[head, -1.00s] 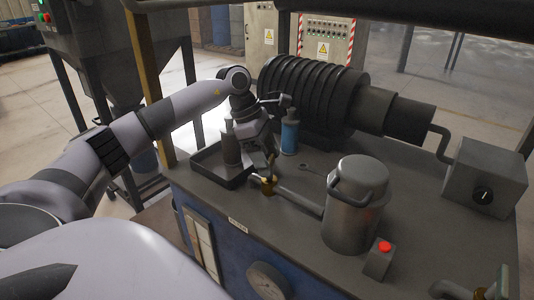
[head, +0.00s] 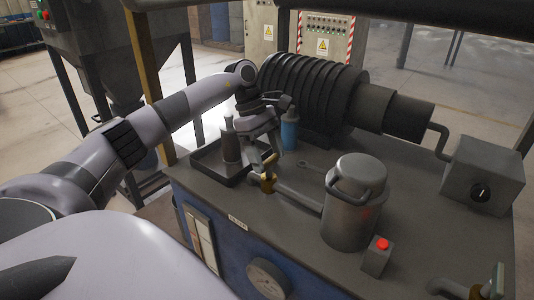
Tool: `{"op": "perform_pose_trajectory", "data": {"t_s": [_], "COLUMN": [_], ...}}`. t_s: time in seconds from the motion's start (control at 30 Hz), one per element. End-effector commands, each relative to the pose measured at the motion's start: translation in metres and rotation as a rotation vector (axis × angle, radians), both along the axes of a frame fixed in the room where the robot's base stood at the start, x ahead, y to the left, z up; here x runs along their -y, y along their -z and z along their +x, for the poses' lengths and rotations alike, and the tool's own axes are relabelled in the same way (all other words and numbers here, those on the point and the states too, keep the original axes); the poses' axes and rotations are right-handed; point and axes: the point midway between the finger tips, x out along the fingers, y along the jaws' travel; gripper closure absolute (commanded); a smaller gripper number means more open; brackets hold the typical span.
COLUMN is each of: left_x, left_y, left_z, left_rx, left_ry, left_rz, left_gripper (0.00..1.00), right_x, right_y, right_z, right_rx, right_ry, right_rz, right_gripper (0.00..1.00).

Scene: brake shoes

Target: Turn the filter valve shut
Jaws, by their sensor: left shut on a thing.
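The filter valve is a small brass fitting (head: 267,183) on the pipe (head: 297,197) that runs left from the grey filter canister (head: 350,212) on the bench top. My left gripper (head: 266,162) reaches down from above and is shut on the valve's handle, which its fingers mostly hide. The handle's exact angle cannot be told. My right gripper does not show.
A dark tray (head: 220,168) with a grey bottle (head: 230,142) is just left of the gripper. A blue bottle (head: 289,132) stands close behind it. A red-button box (head: 377,255) and a grey box with a knob (head: 482,175) are at the right. A ribbed motor (head: 312,95) fills the back.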

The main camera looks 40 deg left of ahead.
Motion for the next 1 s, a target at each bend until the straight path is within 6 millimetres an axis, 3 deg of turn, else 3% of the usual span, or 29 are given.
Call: {"op": "perform_pose_trajectory", "data": {"t_s": [0.2,0.23,0.3,0.67,1.0], "left_x": [0.000,0.000,0.000,-0.002,-0.021], "left_y": [-0.002,-0.002,-0.002,-0.006,-0.053], "left_z": [0.001,0.001,0.001,0.000,-0.001], "left_rx": [0.007,0.007,0.005,0.004,0.006], "left_ry": [0.003,0.003,0.002,-0.001,0.000], "left_rz": [0.001,0.001,0.001,0.000,0.000], "left_gripper": [0.58,0.18,0.02,0.02,0.02], "right_x": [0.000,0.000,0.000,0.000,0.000], "right_y": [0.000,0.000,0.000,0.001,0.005], "right_z": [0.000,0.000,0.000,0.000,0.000], "right_rx": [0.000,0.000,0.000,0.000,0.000], "right_ry": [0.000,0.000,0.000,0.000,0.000], "right_rz": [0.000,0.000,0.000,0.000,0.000], "right_gripper": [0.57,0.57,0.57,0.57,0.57]}}
